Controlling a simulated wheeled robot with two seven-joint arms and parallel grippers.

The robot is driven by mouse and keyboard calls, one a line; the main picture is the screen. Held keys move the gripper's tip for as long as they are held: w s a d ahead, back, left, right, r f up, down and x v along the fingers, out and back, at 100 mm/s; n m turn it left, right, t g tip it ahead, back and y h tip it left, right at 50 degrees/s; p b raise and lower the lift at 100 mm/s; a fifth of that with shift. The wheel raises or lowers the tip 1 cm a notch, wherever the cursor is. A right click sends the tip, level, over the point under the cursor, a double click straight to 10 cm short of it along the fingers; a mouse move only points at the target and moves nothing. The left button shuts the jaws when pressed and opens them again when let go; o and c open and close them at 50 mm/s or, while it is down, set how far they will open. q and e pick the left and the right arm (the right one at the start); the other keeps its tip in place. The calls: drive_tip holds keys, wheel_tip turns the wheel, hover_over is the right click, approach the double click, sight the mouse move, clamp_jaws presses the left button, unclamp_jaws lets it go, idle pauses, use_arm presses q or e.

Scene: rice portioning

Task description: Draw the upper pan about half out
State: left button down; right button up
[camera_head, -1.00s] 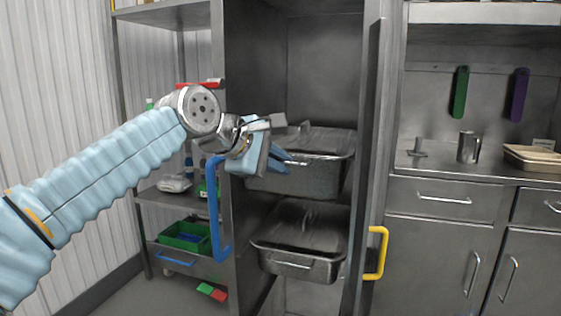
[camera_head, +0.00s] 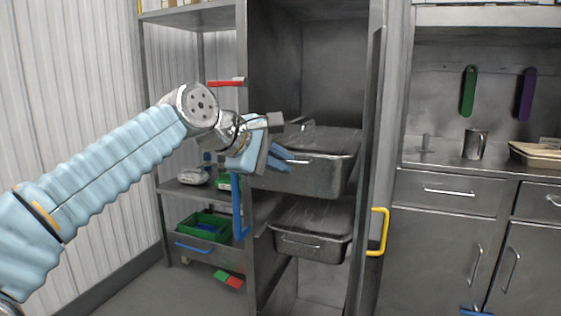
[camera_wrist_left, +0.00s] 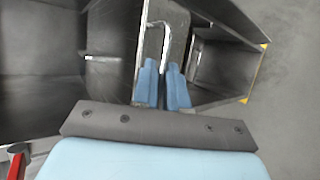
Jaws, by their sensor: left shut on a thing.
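The upper pan (camera_head: 322,180) is a grey metal pan with a lid, high in the open steel cabinet. It sticks out past the lower pan (camera_head: 318,248) below it. My left gripper (camera_head: 288,158) is at the upper pan's front, shut on its thin bar handle. The left wrist view shows the two blue fingers (camera_wrist_left: 163,75) together on the bar handle (camera_wrist_left: 163,28). The gripper and wrist hide the left part of the upper pan's front. My right gripper is not in view.
A blue upright handle (camera_head: 238,205) is on the cabinet's left side, close to my left wrist. The cabinet's right edge bears a yellow handle (camera_head: 378,232). A shelf at left holds a green bin (camera_head: 205,226). A counter with a metal cup (camera_head: 474,145) is at right.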

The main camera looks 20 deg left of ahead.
use_arm(q)
drive_tip(key=shift+f, duration=0.1)
drive_tip(key=c, duration=1.1)
unclamp_jaws()
drive_tip(key=v, duration=1.4)
drive_tip(key=shift+w+a, duration=0.1)
